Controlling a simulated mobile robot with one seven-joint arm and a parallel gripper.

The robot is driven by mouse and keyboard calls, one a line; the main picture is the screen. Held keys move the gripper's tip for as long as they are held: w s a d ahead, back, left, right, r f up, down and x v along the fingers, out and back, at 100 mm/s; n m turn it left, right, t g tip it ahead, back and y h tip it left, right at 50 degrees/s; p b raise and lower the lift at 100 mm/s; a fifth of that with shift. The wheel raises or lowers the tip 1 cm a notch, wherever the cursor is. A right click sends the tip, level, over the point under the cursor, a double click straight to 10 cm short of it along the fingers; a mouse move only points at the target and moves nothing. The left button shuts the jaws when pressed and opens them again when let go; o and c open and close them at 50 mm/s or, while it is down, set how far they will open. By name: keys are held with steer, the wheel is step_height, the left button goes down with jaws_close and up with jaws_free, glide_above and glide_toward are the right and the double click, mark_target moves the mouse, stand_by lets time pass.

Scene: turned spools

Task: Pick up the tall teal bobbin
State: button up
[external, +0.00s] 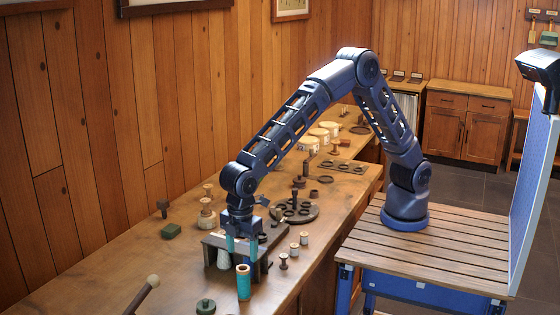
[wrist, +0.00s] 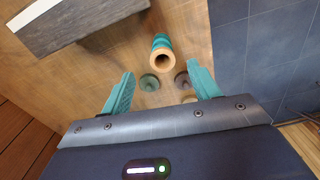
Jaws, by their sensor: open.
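The tall teal bobbin (external: 243,284) stands upright near the front edge of the wooden bench, with a tan wooden top. In the wrist view the bobbin (wrist: 161,50) shows its round, hollow tan end, ahead of the fingertips and roughly midway between them. My gripper (external: 241,246) points down with teal fingers, above and slightly behind the bobbin in the external view. In the wrist view my gripper (wrist: 162,84) has its fingers spread, with nothing held between them. I cannot tell the exact height gap to the bobbin.
A dark-legged grey stand (external: 262,252) is close beside my gripper; its slab (wrist: 80,22) fills the wrist view's upper left. A green spool (external: 205,306) and a small brown spool (external: 283,261) stand nearby. A round dark tray (external: 312,213) lies farther back.

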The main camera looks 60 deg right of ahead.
mark_target(243, 280)
steer(key=f, duration=1.1)
steer(key=shift+s+a, duration=0.1)
steer(key=shift+a, duration=0.15)
steer(key=c, duration=1.1)
